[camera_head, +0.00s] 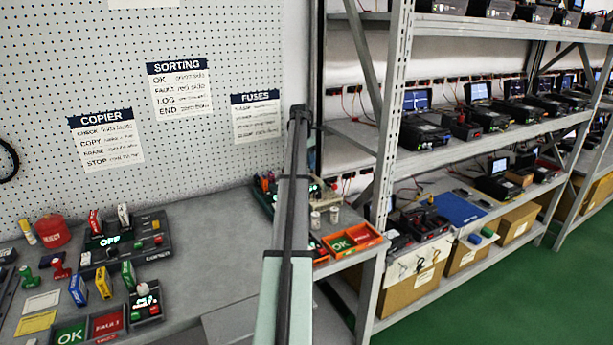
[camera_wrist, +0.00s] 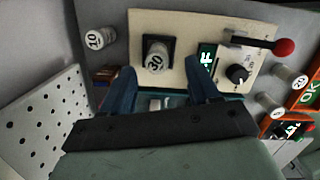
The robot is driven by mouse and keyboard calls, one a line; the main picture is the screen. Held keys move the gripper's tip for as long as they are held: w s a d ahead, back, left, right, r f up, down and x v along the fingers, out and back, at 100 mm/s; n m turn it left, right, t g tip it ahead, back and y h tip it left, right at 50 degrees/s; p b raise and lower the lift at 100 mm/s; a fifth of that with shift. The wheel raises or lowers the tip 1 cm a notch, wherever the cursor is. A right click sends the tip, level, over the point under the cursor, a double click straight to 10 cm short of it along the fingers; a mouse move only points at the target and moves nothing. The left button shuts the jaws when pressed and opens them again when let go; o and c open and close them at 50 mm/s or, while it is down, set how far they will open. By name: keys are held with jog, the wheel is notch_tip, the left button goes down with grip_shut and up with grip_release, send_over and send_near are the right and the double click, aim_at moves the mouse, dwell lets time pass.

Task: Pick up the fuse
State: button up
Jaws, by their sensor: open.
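In the wrist view several grey-white cylindrical fuses show. One fuse marked 30 (camera_wrist: 155,60) stands in a black square socket on a cream panel (camera_wrist: 190,22). Another fuse marked 10 (camera_wrist: 100,39) stands to the left, off the panel. Two more fuses, (camera_wrist: 271,102) and (camera_wrist: 297,82), stand at the right. My gripper (camera_wrist: 163,76) is open and empty, its two dark blue fingers apart, just below the 30 fuse in the picture. In the head view two fuses, (camera_head: 315,219) and (camera_head: 334,214), stand right of my arm, which hides the gripper and part of the panel.
The panel carries a red-knobbed lever (camera_wrist: 284,47), a black dial (camera_wrist: 238,74) and a lit display (camera_wrist: 207,58). An orange tray (camera_head: 352,240) with an OK label is at the right. A pegboard (camera_head: 215,130) rises behind the bench; a metal rack (camera_head: 392,150) stands right.

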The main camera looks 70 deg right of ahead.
jog(key=shift+d+f, duration=0.2)
jog(key=shift+f, duration=1.2)
jog(key=shift+d+f, duration=0.2)
jog(key=shift+f, duration=1.15)
grip_shut()
jog(key=shift+r, duration=0.15)
